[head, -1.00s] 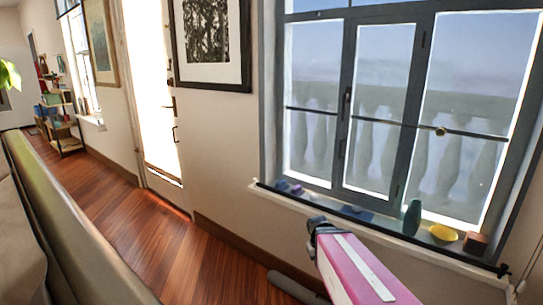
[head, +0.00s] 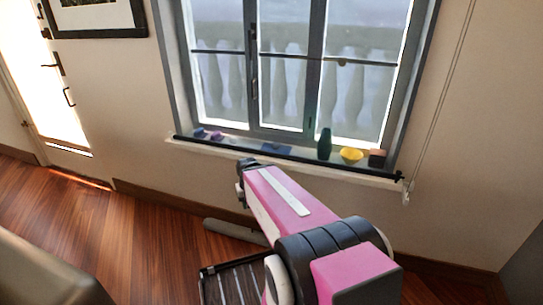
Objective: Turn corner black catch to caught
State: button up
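A small black fitting (head: 400,177) sits at the right end of the black bar (head: 290,158) along the window sill; it may be the corner black catch. A dark upright handle (head: 253,48) is on the window's middle frame. Neither shows clearly enough to tell whether it is caught. My pink and black arm reaches up from the bottom of the head view towards the sill. My gripper cannot be made out.
On the sill stand a dark green vase (head: 324,144), a yellow bowl (head: 351,155), a brown block (head: 377,158) and small purple items (head: 216,136). A cord (head: 437,95) hangs right of the window. A slatted dark rack (head: 232,284) is low in front. Wooden floor is open at left.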

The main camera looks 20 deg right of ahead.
aim_at(398, 172)
jog(key=l+z, duration=0.15)
jog(key=z, duration=0.3)
jog(key=l+z, duration=0.15)
jog(key=z, duration=0.25)
jog(key=l+z, duration=0.15)
jog(key=z, duration=0.3)
jog(key=l+z, duration=0.15)
jog(key=z, duration=0.3)
jog(key=k+j+z, duration=0.1)
jog(key=k+j, duration=0.05)
jog(key=k, duration=0.1)
